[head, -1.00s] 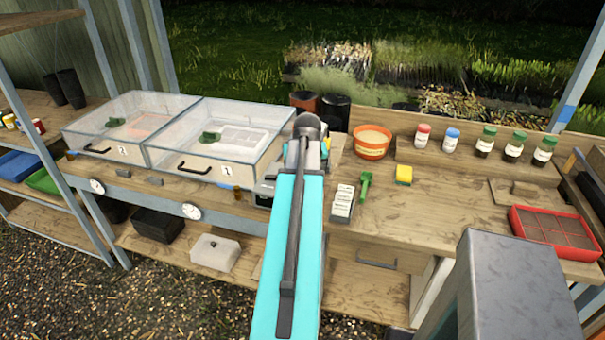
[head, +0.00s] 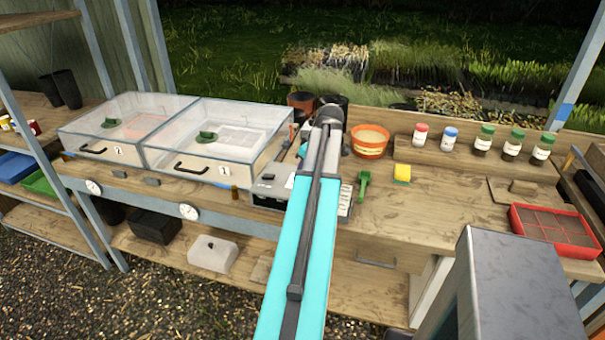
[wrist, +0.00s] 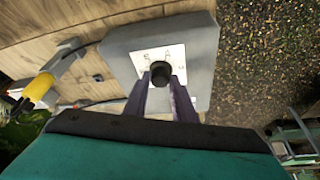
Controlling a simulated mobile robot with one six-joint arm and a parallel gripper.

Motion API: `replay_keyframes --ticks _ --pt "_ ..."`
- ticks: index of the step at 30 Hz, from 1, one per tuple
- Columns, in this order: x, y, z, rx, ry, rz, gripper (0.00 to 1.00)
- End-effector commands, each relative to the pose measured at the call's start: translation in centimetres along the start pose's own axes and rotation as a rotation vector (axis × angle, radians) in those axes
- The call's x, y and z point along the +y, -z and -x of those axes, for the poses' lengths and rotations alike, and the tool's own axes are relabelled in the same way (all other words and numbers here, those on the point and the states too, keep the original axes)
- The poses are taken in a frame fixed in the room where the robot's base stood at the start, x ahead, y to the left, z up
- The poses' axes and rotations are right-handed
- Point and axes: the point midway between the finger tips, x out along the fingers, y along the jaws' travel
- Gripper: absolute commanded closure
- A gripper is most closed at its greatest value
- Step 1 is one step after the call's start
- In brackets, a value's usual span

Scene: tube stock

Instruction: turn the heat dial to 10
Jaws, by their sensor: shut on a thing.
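The heat dial is a small black knob (wrist: 160,68) on a white marked plate (wrist: 144,58) set in a grey box (wrist: 195,40) in the wrist view. The markings are too small to read surely, and I cannot tell the knob's setting. My gripper (wrist: 160,80) has its two dark fingers on either side of the knob and is shut on it. In the head view the grey box (head: 268,190) shows on the bench left of my arm, which hides the gripper and the knob.
Two clear-lidded propagators (head: 120,127) (head: 215,140) stand left of the box. Seed packets (head: 345,200) and a green scoop (head: 364,184) lie right of my arm.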

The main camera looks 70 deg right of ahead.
Motion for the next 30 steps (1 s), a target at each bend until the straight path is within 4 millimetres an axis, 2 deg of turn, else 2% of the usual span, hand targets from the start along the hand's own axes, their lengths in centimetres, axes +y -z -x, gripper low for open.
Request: replay_keyframes --ticks 12,30 --pt "0.45 -0.06 -0.13 -0.002 0.112 0.266 0.98" --pt "0.35 -0.13 -0.1 -0.005 0.138 0.329 0.98"
